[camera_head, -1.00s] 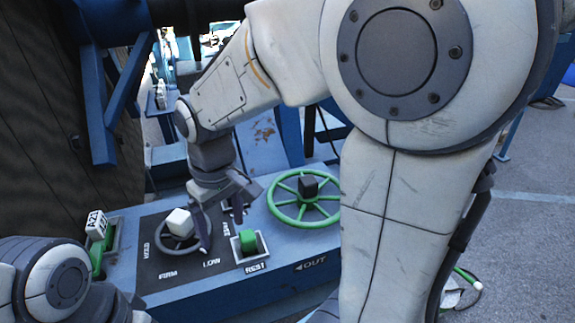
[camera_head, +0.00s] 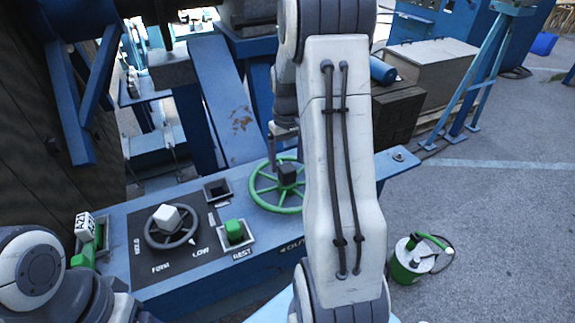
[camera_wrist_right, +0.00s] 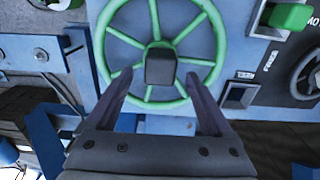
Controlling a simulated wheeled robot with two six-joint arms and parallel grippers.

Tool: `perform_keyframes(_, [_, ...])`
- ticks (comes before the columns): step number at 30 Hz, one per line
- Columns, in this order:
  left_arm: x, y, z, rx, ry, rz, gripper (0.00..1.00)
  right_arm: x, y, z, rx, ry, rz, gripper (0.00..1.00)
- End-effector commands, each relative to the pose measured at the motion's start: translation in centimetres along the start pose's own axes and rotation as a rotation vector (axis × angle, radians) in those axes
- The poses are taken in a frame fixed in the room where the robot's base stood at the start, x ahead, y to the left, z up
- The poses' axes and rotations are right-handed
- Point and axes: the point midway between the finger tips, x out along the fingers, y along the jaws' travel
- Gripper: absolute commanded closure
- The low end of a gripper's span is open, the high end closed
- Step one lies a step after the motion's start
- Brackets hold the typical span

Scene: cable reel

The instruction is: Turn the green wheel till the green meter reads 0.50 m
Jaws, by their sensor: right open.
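The green spoked wheel (camera_head: 262,203) with a dark square hub knob (camera_head: 287,173) lies on the blue console, partly behind my right arm. In the right wrist view the green wheel (camera_wrist_right: 112,62) fills the upper middle. My right gripper (camera_wrist_right: 158,75) is open there, one finger on each side of the dark knob (camera_wrist_right: 160,66). I cannot tell whether the fingers touch anything. In the head view its finger shows beside the wheel's far rim, the rest hidden by the arm. My left arm is at the lower left; its gripper is not visible. I cannot make out a green meter reading.
Left of the wheel are a green REST block (camera_head: 234,231), an empty square socket (camera_head: 217,189) and a dark handwheel with white knob (camera_head: 166,216). A white-tagged green handle (camera_head: 85,228) stands farther left. A green canister (camera_head: 408,262) stands on the ground at right.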

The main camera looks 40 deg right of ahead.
Motion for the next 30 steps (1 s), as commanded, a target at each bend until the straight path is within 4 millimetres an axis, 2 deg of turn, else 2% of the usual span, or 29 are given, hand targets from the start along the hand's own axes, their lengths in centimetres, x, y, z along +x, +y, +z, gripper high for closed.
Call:
perform_keyframes(3, [-0.8, 0.1, 0.0, 0.001, 0.000, 0.000, 0.20, 1.8, -0.1, 0.1, 0.000, -0.005, -0.002, 0.15])
perform_keyframes(7, [-1.0, 0.1, -0.1, 0.002, 0.000, 0.000, 0.20, 3.1, -0.1, 0.1, 0.000, -0.002, -0.001, 0.15])
perform_keyframes(18, [-1.1, 0.1, -0.1, 0.002, 0.000, 0.000, 0.20, 3.8, 0.0, 0.0, 0.000, 0.001, 0.000, 0.15])
perform_keyframes(20, [-1.1, 0.1, -0.1, 0.002, 0.000, 0.000, 0.20, 3.8, 0.0, 0.0, 0.000, 0.001, 0.000, 0.38])
perform_keyframes(24, [-1.1, 0.1, -0.1, 0.002, 0.000, 0.000, 0.20, 3.7, 0.0, 0.0, 0.000, 0.001, 0.000, 0.92])
perform_keyframes(25, [-1.1, 0.1, -0.1, 0.002, 0.000, 0.000, 0.20, 3.7, 0.0, 0.0, 0.000, 0.001, 0.000, 1.00])
perform_keyframes(30, [-1.1, 0.1, -0.1, 0.002, 0.000, 0.000, 0.20, 3.7, 0.0, 0.0, 0.001, 0.001, 0.000, 1.00])
